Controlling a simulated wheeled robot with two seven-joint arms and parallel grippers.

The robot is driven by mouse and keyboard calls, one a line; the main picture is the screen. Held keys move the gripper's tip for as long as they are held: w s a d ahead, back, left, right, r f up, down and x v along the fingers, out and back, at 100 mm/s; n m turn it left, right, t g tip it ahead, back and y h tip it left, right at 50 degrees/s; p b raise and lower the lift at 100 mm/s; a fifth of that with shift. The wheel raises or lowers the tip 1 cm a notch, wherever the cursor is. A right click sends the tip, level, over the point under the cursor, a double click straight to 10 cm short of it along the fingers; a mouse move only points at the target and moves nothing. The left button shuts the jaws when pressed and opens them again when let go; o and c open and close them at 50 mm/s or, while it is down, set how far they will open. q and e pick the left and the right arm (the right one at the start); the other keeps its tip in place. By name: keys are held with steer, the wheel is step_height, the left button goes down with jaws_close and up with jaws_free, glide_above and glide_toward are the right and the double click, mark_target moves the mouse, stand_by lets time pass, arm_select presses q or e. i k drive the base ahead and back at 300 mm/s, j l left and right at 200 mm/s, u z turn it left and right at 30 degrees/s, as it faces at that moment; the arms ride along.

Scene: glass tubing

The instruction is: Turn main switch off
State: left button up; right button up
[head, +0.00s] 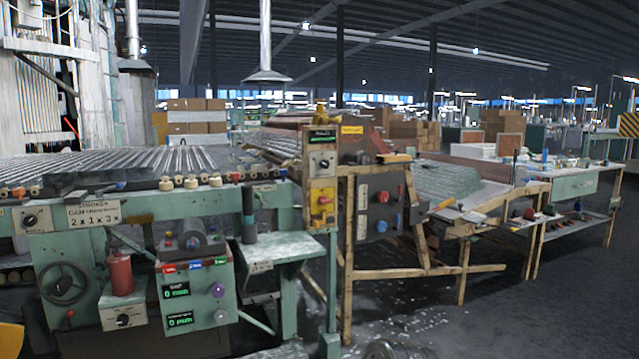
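A red rotary switch on a yellow plate (322,204) sits on the upright control post at the right end of the green machine. It looks like the main switch, but I cannot read its label or tell its position. Above it, on the same post, is a black knob on a pale plate (322,162) under a dark display with green text (322,138). Neither of my grippers is in view.
The green machine with its roller bed (120,160) fills the left. A control box (197,300) with displays and a handwheel (63,283) are on its front. A grey box with red and blue knobs (381,206) hangs right of the post. Floor at lower right is clear.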

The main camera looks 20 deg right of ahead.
mark_target(322, 201)
steer(key=i+l, duration=0.15)
steer(key=l, duration=0.25)
steer(key=i+l+u, duration=0.1)
steer(key=l, duration=0.25)
steer(key=i+l+u, duration=0.1)
steer(key=l, duration=0.3)
steer(key=i+l, duration=0.15)
steer(key=l, duration=0.3)
steer(key=i+l+u, duration=0.1)
steer(key=l, duration=0.3)
